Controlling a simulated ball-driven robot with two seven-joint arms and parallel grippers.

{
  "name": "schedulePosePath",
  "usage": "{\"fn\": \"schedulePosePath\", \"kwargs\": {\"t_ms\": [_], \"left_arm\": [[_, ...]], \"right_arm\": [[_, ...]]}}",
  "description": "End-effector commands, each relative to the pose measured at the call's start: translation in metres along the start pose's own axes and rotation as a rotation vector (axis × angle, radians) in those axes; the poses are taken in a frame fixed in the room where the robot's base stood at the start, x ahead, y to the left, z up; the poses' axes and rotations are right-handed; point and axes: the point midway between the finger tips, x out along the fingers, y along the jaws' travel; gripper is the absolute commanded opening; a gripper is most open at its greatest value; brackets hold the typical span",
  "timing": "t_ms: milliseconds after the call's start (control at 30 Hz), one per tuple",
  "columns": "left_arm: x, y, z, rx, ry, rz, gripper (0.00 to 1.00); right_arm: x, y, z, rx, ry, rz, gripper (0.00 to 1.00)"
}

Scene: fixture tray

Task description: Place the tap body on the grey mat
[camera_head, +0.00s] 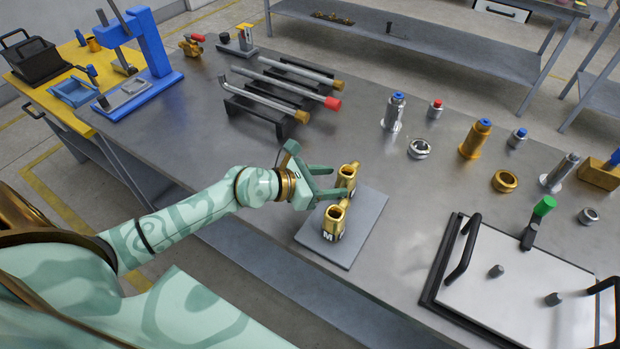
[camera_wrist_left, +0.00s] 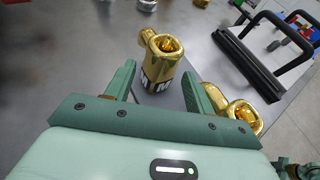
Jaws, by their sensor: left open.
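Two brass tap bodies show at the grey mat (camera_head: 367,222) in the camera_head view. The far tap body (camera_head: 348,176) is upright at the mat's far end; my finger hides its base there. The near tap body (camera_head: 335,216) stands upright on the mat, with a dark label marked M. My left gripper (camera_head: 338,180) is open, its fingers reaching to the far tap body. In the left wrist view, that tap body (camera_wrist_left: 162,66) is upright between the fingertips (camera_wrist_left: 160,85), with a gap visible. The near tap body (camera_wrist_left: 243,116) is outside the right finger.
A black-framed fixture plate (camera_head: 520,285) with handles lies right of the mat. A black rack (camera_head: 275,100) with metal tubes is behind, and a blue press (camera_head: 150,70) is at the back left.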

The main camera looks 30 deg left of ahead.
Motion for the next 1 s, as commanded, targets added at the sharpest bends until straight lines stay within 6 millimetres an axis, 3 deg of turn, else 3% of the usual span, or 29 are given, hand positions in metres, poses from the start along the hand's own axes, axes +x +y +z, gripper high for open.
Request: {"fn": "schedulePosePath", "kwargs": {"t_ms": [100,333,1000], "left_arm": [[-0.030,-0.001,0.000,0.002,0.004,-0.001,0.54],[-0.066,-0.001,-0.001,0.001,0.002,-0.001,0.54],[-0.072,-0.001,0.000,0.001,0.000,-0.001,0.54]], "right_arm": [[-0.006,0.000,-0.002,0.000,0.003,0.000,0.36],[-0.009,-0.001,-0.003,0.001,0.005,-0.001,0.36],[-0.009,-0.002,-0.003,0.000,0.005,-0.003,0.36]]}}
